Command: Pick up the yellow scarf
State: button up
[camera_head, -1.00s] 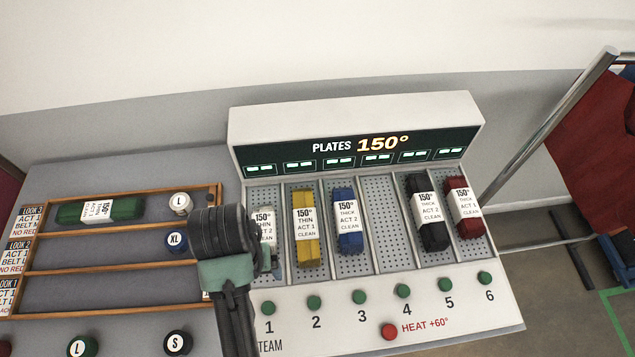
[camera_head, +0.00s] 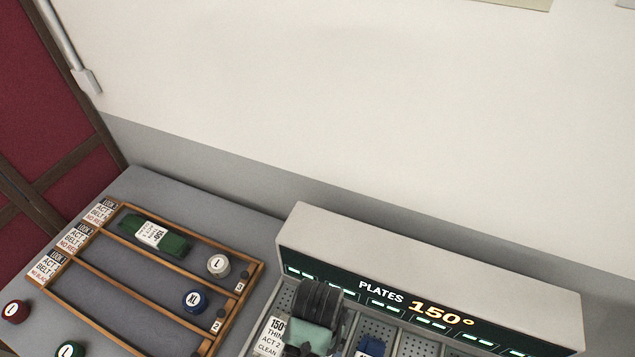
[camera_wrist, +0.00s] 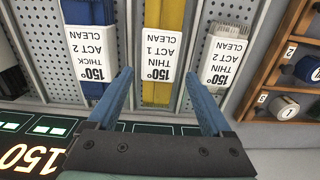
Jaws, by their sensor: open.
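The yellow scarf (camera_wrist: 152,95) lies in a perforated slot of the plate unit, with a white label (camera_wrist: 163,54) reading 150°, THIN, ACT 1, CLEAN. In the wrist view my gripper (camera_wrist: 160,74) is open, with its two blue fingers on either side of the scarf's near end. Nothing is between the fingers in its grasp, and I cannot tell their height above the scarf. In the head view my arm (camera_head: 316,318) stands in front of that slot and hides the scarf.
A blue scarf (camera_wrist: 87,12) and a pale scarf (camera_wrist: 230,30) lie in the neighbouring slots. The plate unit's raised back (camera_head: 430,275) stands behind. A wooden rack (camera_head: 140,269) with a green scarf (camera_head: 172,240) and round tokens is at left.

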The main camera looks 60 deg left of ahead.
jog(key=shift+w+a+f+p, duration=0.15)
jog(key=shift+f+p, duration=0.1)
jog(key=shift+f, duration=1.25)
jog(key=shift+w+f+p, duration=0.15)
jog(key=shift+f+p, duration=0.1)
jog(key=shift+f, duration=1.2)
jog(key=c, duration=1.2)
